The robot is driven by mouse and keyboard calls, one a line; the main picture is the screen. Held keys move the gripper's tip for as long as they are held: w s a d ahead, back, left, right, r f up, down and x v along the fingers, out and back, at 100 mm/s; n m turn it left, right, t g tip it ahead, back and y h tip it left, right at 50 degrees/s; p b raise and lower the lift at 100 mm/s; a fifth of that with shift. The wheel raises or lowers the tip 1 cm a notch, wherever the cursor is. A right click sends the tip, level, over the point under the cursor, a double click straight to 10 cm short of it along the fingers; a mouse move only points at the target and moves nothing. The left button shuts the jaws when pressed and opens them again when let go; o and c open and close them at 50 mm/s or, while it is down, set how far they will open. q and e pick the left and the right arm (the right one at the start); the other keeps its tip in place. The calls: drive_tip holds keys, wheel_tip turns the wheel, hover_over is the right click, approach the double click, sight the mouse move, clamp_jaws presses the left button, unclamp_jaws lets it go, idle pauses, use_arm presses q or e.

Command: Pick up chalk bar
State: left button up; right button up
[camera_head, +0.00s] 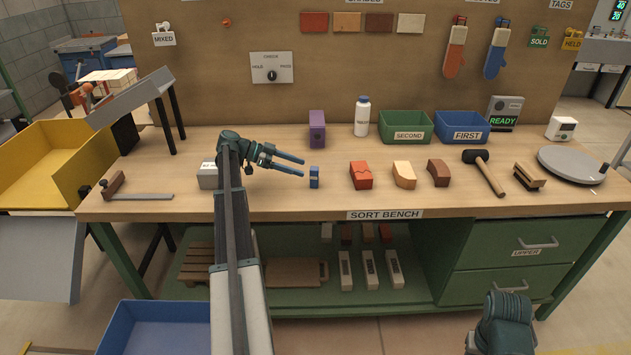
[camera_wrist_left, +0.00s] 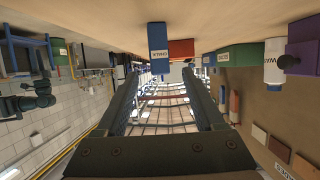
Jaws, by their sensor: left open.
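The chalk bar (camera_head: 314,177) is a small upright block in blue and white near the front middle of the bench. In the left wrist view the chalk bar (camera_wrist_left: 158,42) shows upside down with a white label, beyond the fingertips and near the picture's top. My left gripper (camera_head: 303,168) is open and empty, its two fingers reaching right over the bench. The tips are just left of the chalk bar and apparently apart from it. The open fingers (camera_wrist_left: 163,78) also show in the left wrist view. My right gripper is out of the picture.
A red brick (camera_head: 361,175), a cream brick (camera_head: 403,175) and a brown brick (camera_head: 438,172) stand right of the chalk bar. A purple block (camera_head: 317,128) and a white bottle (camera_head: 362,116) stand behind. A mallet (camera_head: 484,170) lies further right.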

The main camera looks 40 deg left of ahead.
sight(314, 177)
use_arm(q)
drive_tip(key=shift+b+x, duration=0.6)
drive_tip(key=shift+x, duration=1.75)
drive_tip(key=shift+f, duration=0.1)
drive_tip(key=b+x, duration=0.2)
drive_tip(key=x, duration=0.3)
drive_tip(key=shift+d, duration=0.1)
clamp_jaws()
